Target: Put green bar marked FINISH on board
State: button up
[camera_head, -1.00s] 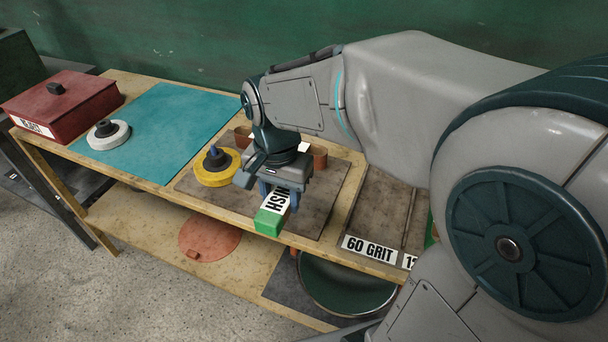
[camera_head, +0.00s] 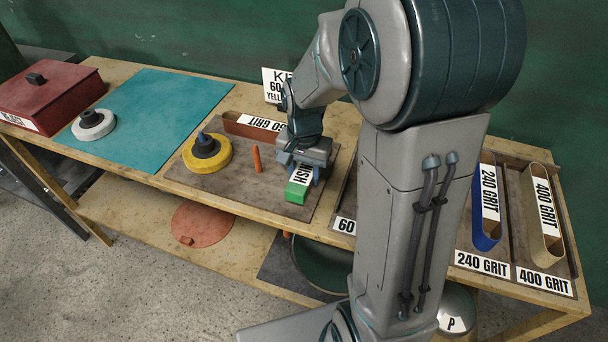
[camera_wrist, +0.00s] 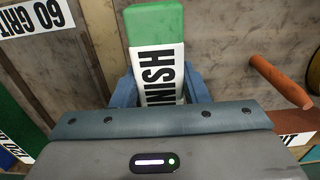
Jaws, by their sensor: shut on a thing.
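The green bar (camera_head: 297,191) has a white label with black letters, partly covered, reading "NISH" in the head view and "INISH" in the wrist view. My gripper (camera_head: 303,173) is shut on it, with a blue finger on each side of the label. In the wrist view the bar (camera_wrist: 156,28) points away from my gripper (camera_wrist: 163,90), its green end free. The grey-brown board (camera_head: 235,190) lies on the table. The bar is over the board's right part, near its front edge. I cannot tell whether it touches the board.
A teal mat (camera_head: 150,115) lies left. Racks with 240 and 400 grit belts (camera_head: 542,200) stand right.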

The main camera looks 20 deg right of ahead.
jog(key=shift+f, duration=0.9)
jog(key=shift+f, duration=0.2)
jog(key=o, duration=1.2)
